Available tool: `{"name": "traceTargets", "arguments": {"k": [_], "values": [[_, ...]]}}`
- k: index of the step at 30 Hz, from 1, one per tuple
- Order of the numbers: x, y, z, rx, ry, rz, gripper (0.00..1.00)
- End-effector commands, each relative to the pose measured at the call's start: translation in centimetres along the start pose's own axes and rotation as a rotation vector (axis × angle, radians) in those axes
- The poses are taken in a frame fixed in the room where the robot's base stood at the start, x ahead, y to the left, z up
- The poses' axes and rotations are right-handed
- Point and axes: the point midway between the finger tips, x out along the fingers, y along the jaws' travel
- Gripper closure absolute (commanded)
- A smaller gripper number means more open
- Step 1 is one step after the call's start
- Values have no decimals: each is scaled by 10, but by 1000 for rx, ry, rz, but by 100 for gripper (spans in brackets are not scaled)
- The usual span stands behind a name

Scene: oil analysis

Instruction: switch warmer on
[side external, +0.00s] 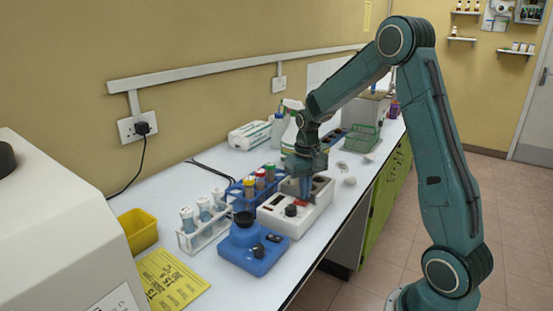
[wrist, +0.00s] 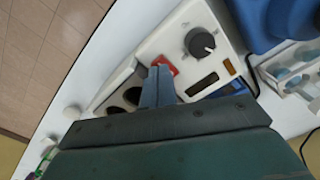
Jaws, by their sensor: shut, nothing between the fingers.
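The warmer (side external: 278,222) is a white box on the bench with a black knob, a small dark display and dark round wells. In the wrist view, its white top (wrist: 172,36) carries the knob (wrist: 200,43), and the red switch (wrist: 168,63) is beside my fingertips. My gripper (side external: 304,196) points down over the warmer, and its shut, empty fingers (wrist: 158,74) are at the red switch, partly hiding it. I cannot tell whether they touch it or which way the switch is set.
A blue device (side external: 253,252) stands in front of the warmer. A white vial rack (side external: 203,234) and a blue bottle rack (side external: 240,196) stand to the left. A yellow bin (side external: 138,231) is farther left. A green basket (side external: 361,139) stands behind. The bench edge is close on the right.

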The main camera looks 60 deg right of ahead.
Motion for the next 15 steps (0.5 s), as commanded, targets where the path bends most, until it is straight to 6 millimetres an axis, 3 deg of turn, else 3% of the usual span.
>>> {"name": "traceTargets", "arguments": {"k": [15], "values": [[4, 0, 0, 0, 0, 0, 100]]}}
